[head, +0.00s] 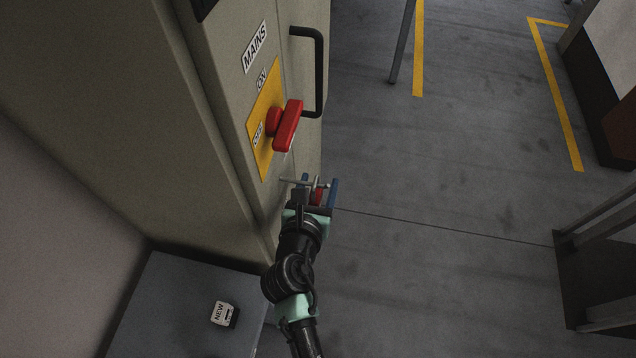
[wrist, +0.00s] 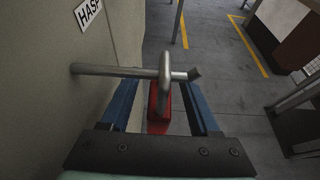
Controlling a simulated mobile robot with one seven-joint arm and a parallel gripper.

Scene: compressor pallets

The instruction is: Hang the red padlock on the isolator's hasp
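The hasp is a grey metal rod (wrist: 110,70) standing out from the cabinet wall, with a bent tip at its free end. It also shows in the head view (head: 288,181). The red padlock (wrist: 159,108) is upright below the rod, and its grey shackle (wrist: 165,65) crosses the rod near the tip and appears to loop over it. My gripper (wrist: 160,100) has its blue fingers either side of the padlock body, with a visible gap on each side. It is open. In the head view, my gripper (head: 318,190) is beside the cabinet's lower edge, partly hiding the padlock.
The isolator cabinet (head: 215,110) carries a red switch handle (head: 287,126) on a yellow plate and a black door handle (head: 319,70). A small box marked NEW (head: 223,313) sits on a grey surface (head: 165,300) at lower left. Open floor lies to the right.

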